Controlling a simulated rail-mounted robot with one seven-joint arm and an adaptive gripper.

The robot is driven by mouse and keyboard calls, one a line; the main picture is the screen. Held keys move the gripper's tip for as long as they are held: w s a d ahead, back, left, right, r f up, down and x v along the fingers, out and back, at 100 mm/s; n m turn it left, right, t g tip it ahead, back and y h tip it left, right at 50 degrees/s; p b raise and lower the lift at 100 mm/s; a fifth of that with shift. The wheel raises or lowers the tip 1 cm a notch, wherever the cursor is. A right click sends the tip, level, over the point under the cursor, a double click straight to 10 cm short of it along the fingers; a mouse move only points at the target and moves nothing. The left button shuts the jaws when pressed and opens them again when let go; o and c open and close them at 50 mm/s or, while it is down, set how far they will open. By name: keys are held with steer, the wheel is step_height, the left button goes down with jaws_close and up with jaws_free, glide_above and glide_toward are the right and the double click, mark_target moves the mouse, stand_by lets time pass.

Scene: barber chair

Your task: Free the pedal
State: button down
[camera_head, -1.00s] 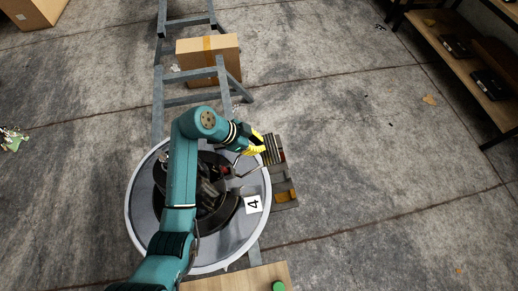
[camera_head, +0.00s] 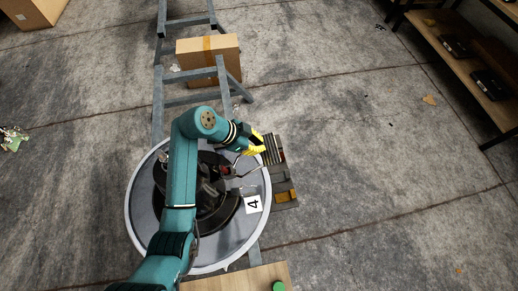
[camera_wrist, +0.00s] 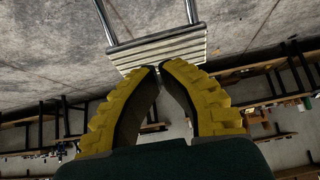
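The ribbed footrest plate (camera_head: 272,150), which I take to be the pedal, sticks out at the right of the round chair base (camera_head: 133,210). In the wrist view the slatted plate (camera_wrist: 165,48) hangs on two metal rods at the top. My gripper (camera_wrist: 160,68) has yellow ridged fingers whose tips come together at the plate's near edge. The tips look shut or nearly so. I cannot tell whether they touch the plate or hold its edge. In the head view my gripper (camera_head: 257,143) is just left of the plate. My arm hides part of the chair.
A grey part with an orange patch (camera_head: 286,196) lies beside the base, below the plate. A metal rail frame (camera_head: 189,99) and cardboard box (camera_head: 225,58) are behind. Shelves (camera_head: 468,60) stand right, with clear floor between.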

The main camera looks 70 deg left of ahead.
mark_target(268, 149)
steer(key=shift+w+f, duration=0.1)
steer(key=shift+b+x, duration=0.9)
steer(key=shift+x, duration=0.7)
steer(key=shift+s+f+b+x, duration=0.15)
steer(key=shift+b+x, duration=0.65)
steer(key=shift+x, duration=0.45)
steer(key=shift+s+f+b+x, duration=0.15)
steer(key=shift+b+x, duration=0.6)
steer(key=shift+x, duration=0.5)
steer(key=p+v, duration=0.2)
steer(key=w+p+v, duration=0.1)
steer(key=p+v, duration=0.1)
steer(key=v, duration=0.1)
steer(key=r+p+v, duration=0.1)
steer(key=p+v, duration=0.1)
steer(key=p, duration=0.1)
steer(key=shift+r, duration=0.25)
steer(key=shift+f, duration=0.15)
